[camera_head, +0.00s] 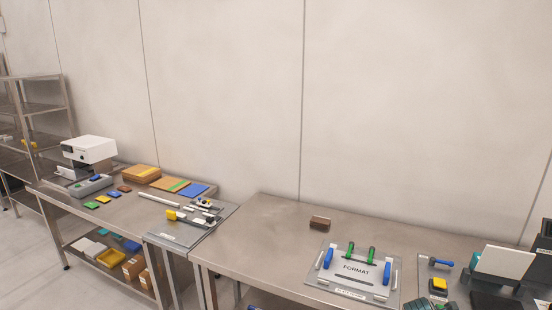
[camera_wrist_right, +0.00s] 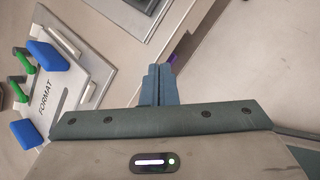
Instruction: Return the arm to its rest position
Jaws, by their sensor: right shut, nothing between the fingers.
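My right gripper (camera_wrist_right: 158,70) shows in the right wrist view with its two blue-grey fingers closed together and nothing between them. Its fingers appear to be over or beside the metal table, apart from the FORMAT plate at the left. No arm is clearly visible in the head view; a dark teal shape at its bottom edge is too cut off to identify. My left gripper is not in view.
The FORMAT plate (camera_head: 370,268) with blue handles and green clamps lies on the right metal table (camera_head: 255,235). A brown block (camera_head: 320,223) sits behind it. A yellow-topped device (camera_head: 438,286) and dark equipment (camera_head: 503,262) stand right. The table's left part is clear.

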